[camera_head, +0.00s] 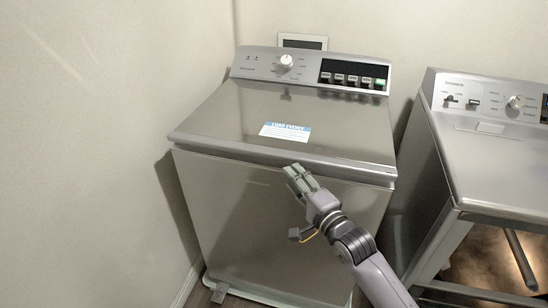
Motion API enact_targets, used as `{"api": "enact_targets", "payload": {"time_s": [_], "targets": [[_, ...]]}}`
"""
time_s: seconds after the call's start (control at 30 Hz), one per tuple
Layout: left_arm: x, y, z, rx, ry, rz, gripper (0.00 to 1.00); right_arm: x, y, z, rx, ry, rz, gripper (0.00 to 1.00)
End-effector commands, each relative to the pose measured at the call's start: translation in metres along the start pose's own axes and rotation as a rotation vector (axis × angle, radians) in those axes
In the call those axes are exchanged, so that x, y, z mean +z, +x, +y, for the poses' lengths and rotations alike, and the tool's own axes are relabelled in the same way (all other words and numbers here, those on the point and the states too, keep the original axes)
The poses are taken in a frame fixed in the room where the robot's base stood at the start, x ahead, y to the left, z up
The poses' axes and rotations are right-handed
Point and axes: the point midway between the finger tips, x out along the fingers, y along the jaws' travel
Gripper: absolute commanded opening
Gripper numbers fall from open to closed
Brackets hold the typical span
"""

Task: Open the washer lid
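The top-load washer (225,205) stands in the middle of the head view. Its silver lid (230,112) lies flat and closed on top, with a white and blue label (285,132) near the front. My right gripper (293,170) is just at the lid's front edge, near the middle of the washer's front. Its fingers look close together and hold nothing that I can make out; whether the tips touch the lid edge cannot be told. My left gripper is not in view.
The washer's control panel (310,70) with a white knob rises at the back. A second machine (495,165) stands to the right, with a narrow gap between them. A bare wall (90,130) is close on the left.

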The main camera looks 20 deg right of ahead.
Motion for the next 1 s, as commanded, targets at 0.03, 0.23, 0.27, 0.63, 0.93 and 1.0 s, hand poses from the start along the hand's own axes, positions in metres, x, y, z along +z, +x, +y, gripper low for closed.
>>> {"api": "enact_targets", "payload": {"time_s": [0.03, 0.23, 0.27, 0.63, 0.93, 1.0], "targets": [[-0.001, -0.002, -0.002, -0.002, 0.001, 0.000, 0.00, -0.001, 0.012, -0.002, -0.002, -0.001, 0.001, 0.38], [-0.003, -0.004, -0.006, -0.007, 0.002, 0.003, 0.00, 0.000, 0.054, -0.002, -0.003, -0.002, 0.000, 0.38], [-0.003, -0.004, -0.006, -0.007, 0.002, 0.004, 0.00, -0.001, 0.060, -0.001, -0.001, -0.001, 0.001, 0.38], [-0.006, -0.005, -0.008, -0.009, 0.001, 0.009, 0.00, 0.000, 0.104, 0.000, 0.000, -0.001, 0.000, 0.38], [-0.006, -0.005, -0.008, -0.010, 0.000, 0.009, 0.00, 0.000, 0.107, 0.001, 0.001, -0.001, 0.000, 0.38], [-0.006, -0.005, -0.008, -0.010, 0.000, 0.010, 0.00, 0.000, 0.107, 0.001, 0.001, -0.001, 0.000, 0.35]]}}
